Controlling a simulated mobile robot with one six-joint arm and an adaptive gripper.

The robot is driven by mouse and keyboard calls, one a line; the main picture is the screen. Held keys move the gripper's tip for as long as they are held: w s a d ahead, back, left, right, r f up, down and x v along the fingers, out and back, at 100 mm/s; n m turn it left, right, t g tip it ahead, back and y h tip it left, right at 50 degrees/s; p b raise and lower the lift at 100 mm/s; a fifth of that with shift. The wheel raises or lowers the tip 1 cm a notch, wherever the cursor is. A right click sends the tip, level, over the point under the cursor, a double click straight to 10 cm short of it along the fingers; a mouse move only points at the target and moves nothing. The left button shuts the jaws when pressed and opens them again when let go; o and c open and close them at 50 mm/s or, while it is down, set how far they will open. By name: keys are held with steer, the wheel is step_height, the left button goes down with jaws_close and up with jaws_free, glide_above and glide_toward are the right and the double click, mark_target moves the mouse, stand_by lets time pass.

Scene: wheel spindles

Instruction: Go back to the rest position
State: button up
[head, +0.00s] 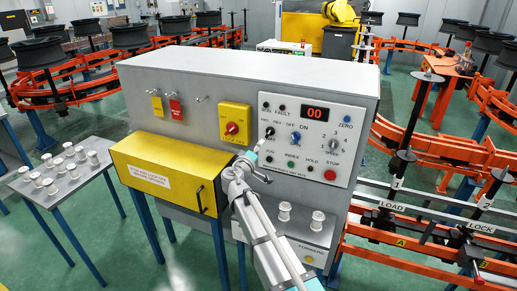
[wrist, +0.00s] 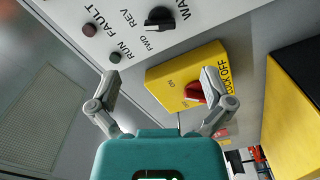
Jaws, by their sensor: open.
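My gripper (head: 264,157) is in front of the grey control cabinet (head: 235,72), below the panel's left knobs, with my arm reaching up from the bottom of the head view. In the wrist view my gripper (wrist: 160,84) is open, with nothing between its two grey fingers. Beyond the fingers is the yellow lock-off switch (wrist: 168,84) with its red knob (wrist: 194,91). The black FWD/REV knob (wrist: 160,18) is above it. I cannot tell the exact gap between the fingertips and the panel.
A yellow box (head: 165,178) juts from the cabinet front. White spools (head: 318,218) stand on a low ledge by my arm. A side table (head: 95,183) at left holds several more. Orange conveyor racks (head: 400,200) run at right. Green floor is open at lower left.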

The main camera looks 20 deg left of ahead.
steer(key=shift+d, duration=0.1)
stand_by(0.3)
steer(key=s+d+f+m+g+h, duration=0.1)
steer(key=d+f+m+g+h, duration=0.3)
steer(key=d, duration=1.1)
steer(key=d+f+m+g+h, duration=0.2)
steer(key=d+f+m+g, duration=0.3)
steer(key=d, duration=1)
steer(key=s+d+f+m+g+y, duration=0.1)
steer(key=s+d+f+g+y, duration=0.2)
steer(key=s+d, duration=0.5)
steer(key=s+d+f+m+g+y, duration=0.2)
steer(key=s+d+f+g, duration=0.4)
steer(key=s+d, duration=0.3)
steer(key=s+y, duration=0.1)
steer(key=s, duration=0.1)
steer(key=shift+s+f+y, duration=0.25)
steer(key=shift+s+y, duration=0.05)
steer(key=shift+s, duration=0.1)
